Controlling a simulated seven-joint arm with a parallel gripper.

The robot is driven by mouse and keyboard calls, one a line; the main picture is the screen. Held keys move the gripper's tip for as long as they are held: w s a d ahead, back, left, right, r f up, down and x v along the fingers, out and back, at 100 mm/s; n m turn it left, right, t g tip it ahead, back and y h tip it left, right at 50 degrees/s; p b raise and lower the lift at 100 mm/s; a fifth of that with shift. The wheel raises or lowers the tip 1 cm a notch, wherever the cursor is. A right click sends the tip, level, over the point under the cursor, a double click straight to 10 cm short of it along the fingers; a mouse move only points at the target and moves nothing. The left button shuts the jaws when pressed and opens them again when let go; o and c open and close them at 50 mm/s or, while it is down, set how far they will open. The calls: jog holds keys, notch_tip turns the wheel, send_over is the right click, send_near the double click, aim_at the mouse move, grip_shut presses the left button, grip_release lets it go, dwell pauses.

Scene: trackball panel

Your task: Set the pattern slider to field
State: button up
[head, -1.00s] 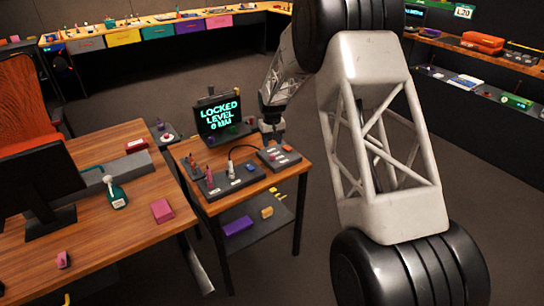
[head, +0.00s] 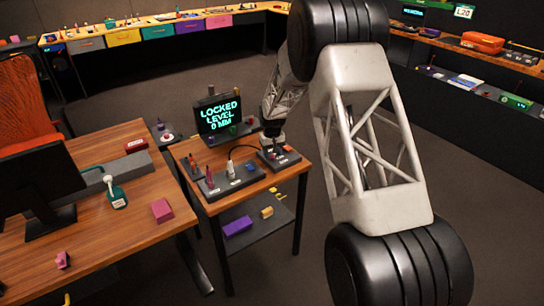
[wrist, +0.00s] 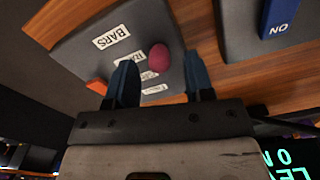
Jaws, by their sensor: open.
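The grey slider panel (head: 291,160) sits at the right end of the small wooden table. In the wrist view its plate (wrist: 85,50) carries a column of white labels. One reads BARS (wrist: 113,37); the others are partly hidden or too small to read. A round crimson knob (wrist: 159,58) stands beside the middle labels, away from BARS. My gripper (wrist: 161,82) is open, with one blue finger on each side of the knob in the picture. Whether a finger touches it cannot be told. My gripper (head: 272,143) is low over the panel in the head view.
An orange piece (wrist: 97,87) is near my left finger. A monitor (head: 220,115) reading LOCKED LEVEL 0 MM stands behind. Another control panel (head: 228,180) fills the table's front.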

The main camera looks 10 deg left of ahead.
jog(key=shift+f, duration=0.9)
jog(key=shift+c, duration=0.5)
grip_shut()
